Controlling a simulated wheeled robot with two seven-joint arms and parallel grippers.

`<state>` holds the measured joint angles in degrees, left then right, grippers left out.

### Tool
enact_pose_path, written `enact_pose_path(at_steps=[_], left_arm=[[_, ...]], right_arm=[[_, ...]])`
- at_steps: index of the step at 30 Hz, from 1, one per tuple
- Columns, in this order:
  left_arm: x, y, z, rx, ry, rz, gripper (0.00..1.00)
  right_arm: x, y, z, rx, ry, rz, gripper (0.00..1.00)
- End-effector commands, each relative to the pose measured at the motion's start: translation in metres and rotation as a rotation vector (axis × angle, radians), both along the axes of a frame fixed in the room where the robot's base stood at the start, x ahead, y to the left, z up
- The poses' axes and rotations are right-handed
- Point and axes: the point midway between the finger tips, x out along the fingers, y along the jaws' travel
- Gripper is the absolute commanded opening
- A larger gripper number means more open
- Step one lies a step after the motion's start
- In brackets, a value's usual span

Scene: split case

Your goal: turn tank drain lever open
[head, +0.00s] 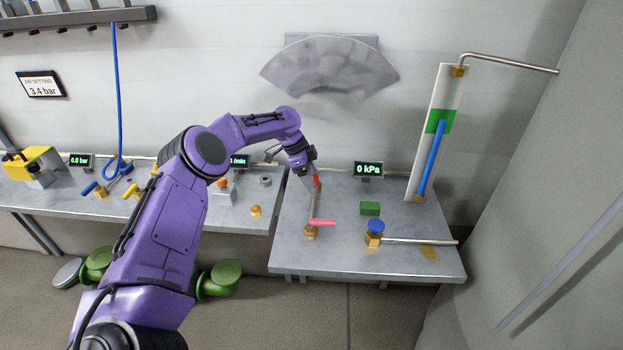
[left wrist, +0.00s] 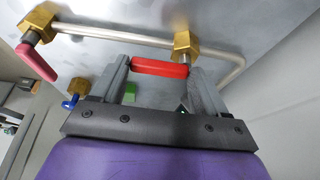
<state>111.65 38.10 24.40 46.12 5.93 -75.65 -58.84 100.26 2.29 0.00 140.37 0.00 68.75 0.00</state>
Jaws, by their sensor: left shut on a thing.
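A red lever (head: 316,181) stands on a brass valve near the back left of the right-hand bench. My left gripper (head: 310,176) reaches it from the left and covers part of the valve. In the left wrist view the red lever (left wrist: 160,67) lies crosswise between the fingers of my left gripper (left wrist: 160,75), which is shut on it. The brass valve body (left wrist: 186,42) shows just beyond the lever. A pink lever (head: 322,223) on another brass fitting (head: 310,232) sits nearer the front; it also shows in the left wrist view (left wrist: 36,62). My right gripper is not in view.
A display (head: 368,169) reads 0 kPa. A green block (head: 370,208) and a blue-knobbed brass valve (head: 375,227) stand to the right of the levers. A tilted tube panel (head: 447,90) rises at the bench's right. A left-hand bench (head: 235,215) holds other fittings.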

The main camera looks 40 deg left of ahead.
Motion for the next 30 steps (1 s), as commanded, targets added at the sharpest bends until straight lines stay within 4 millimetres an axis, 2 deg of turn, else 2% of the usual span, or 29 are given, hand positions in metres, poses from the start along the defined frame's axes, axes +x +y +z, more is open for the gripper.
enact_pose_path(at_steps=[13, 14, 15, 16, 23, 26, 30], left_arm=[[-0.002, -0.002, -0.004, -0.001, 0.008, -0.016, 0.44], [-0.002, -0.002, -0.004, -0.001, 0.008, -0.016, 0.81], [-0.002, -0.003, -0.004, -0.001, 0.008, -0.016, 0.94], [-0.001, -0.002, -0.004, -0.001, 0.008, -0.015, 1.00], [-0.002, 0.000, 0.000, -0.001, 0.003, -0.010, 1.00], [-0.003, 0.004, 0.011, -0.001, 0.002, -0.011, 1.00], [-0.008, 0.013, 0.038, -0.001, 0.001, -0.012, 1.00]], right_arm=[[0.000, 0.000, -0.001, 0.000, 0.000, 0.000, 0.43], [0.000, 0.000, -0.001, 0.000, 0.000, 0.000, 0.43], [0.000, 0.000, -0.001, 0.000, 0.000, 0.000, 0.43], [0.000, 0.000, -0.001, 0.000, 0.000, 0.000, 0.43], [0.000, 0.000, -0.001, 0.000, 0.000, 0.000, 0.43], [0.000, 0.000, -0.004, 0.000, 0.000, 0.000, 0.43], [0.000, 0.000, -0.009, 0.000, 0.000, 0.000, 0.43]])
